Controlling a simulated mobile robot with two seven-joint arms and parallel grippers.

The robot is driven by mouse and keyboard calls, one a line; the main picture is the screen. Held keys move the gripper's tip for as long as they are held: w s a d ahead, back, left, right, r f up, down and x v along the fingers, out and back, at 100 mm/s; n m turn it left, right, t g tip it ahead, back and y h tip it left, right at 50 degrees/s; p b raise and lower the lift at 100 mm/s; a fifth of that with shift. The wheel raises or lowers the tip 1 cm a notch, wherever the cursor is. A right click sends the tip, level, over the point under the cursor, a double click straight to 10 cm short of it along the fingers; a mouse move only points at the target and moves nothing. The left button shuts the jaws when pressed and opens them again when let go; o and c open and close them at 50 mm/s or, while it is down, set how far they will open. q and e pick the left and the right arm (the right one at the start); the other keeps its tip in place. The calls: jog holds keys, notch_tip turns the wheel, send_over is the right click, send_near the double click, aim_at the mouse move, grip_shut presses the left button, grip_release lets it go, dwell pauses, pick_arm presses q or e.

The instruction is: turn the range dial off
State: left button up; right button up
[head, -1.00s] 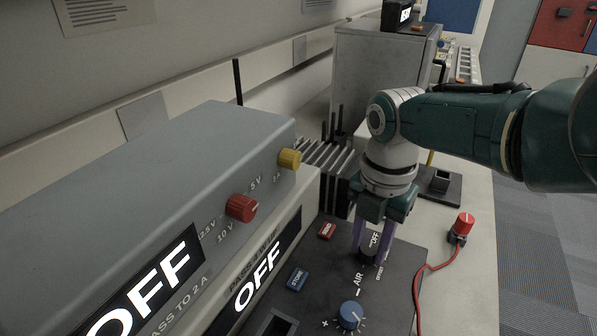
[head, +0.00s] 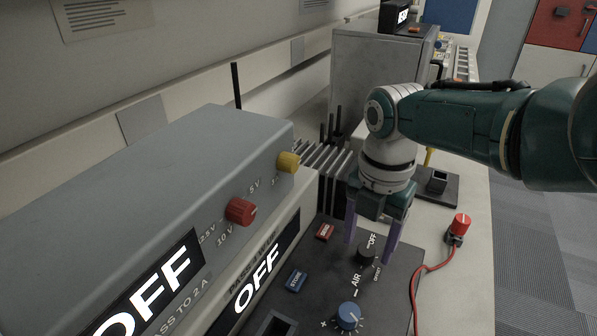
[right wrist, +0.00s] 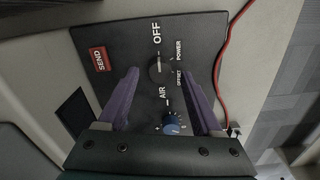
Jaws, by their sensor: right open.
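A small round black dial (head: 365,254) sits on the dark panel (head: 395,300) with the white words OFF and AIR around it. The dial also shows in the right wrist view (right wrist: 157,70), where a white mark on its side toward OFF is visible. My right gripper (head: 370,258) points down over the panel. Its purple fingers are spread, one on each side of the dial, with gaps between them and the dial. It holds nothing. In the right wrist view the fingers (right wrist: 160,72) also stand apart. My left gripper is not in view.
A blue knob (head: 348,316) with plus and minus marks sits in front of the dial. Red SEND (head: 325,231) and blue STORE (head: 297,279) buttons are to the left. A grey supply box (head: 150,200) with red and yellow knobs stands left. A red cable (head: 416,300) runs at the right.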

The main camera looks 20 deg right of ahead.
aim_at(367, 250)
notch_tip(367, 250, up, 9)
jog(key=p, duration=0.4)
jog(key=shift+p, duration=0.4)
